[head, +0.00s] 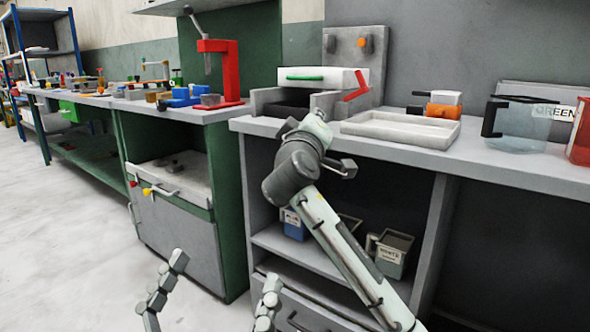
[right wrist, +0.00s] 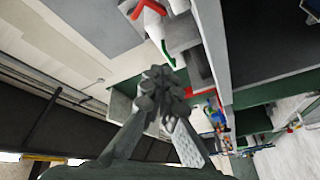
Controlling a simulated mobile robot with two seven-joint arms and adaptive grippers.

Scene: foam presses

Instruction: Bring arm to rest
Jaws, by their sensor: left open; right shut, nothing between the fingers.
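My right arm (head: 340,245) reaches up from the lower right in the head view. Its wrist is in front of the bench edge, just before the press (head: 320,78) with the green handle and red lever. My right gripper (right wrist: 160,78) is shut and empty in the right wrist view, its fingertips together. In the head view it is mostly hidden behind the wrist. My left gripper (head: 224,272) is low in the head view, its two fingers wide apart with nothing between them, over the floor and in front of the cabinets.
A pale tray (head: 400,129), an orange-and-white item (head: 443,111), a clear jug (head: 518,128) and a red container (head: 580,140) stand on the grey bench. A red stand (head: 222,72) is on the green bench. Bins (head: 392,254) sit on the shelf below. The floor at left is clear.

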